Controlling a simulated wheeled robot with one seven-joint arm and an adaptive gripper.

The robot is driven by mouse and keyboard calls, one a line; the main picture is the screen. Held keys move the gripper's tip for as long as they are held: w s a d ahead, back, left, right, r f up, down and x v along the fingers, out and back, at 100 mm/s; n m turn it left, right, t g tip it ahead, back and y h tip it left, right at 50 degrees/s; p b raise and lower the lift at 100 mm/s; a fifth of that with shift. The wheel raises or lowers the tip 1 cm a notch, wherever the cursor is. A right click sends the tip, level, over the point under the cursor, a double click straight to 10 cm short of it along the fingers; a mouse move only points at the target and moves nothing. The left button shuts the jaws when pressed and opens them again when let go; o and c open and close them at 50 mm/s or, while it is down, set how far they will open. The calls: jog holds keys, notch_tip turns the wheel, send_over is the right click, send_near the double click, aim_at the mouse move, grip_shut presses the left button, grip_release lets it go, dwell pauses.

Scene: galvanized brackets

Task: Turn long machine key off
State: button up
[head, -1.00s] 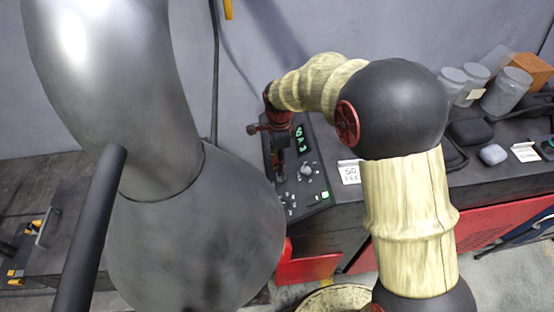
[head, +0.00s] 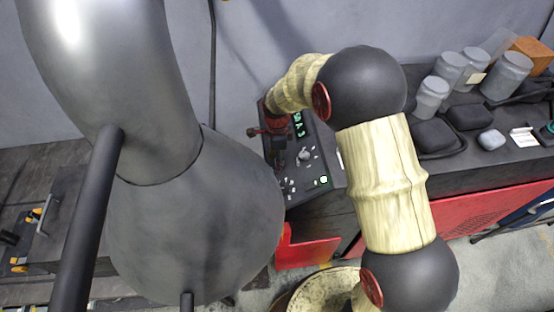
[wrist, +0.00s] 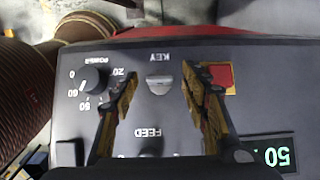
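The key (wrist: 158,85) is a small grey tab under the "KEY" label on the dark control panel (wrist: 220,100). In the wrist view the panel's lettering appears upside down. My gripper (wrist: 160,76) is open, with one black-and-yellow finger on each side of the key. Neither finger appears to touch the key; the exact depth is hard to judge. In the head view my gripper (head: 279,158) is over the left part of the panel (head: 318,168), and the key cannot be made out there.
A power knob (wrist: 95,80) lies left of the key, and a red square button (wrist: 221,75) lies right, close to the right finger. A lit green display (wrist: 270,155) is at lower right. Clear jars (head: 508,75) and dark trays stand on the bench right of my arm.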

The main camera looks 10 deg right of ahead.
jog(key=shift+c, duration=1.1)
jog(key=c, duration=0.9)
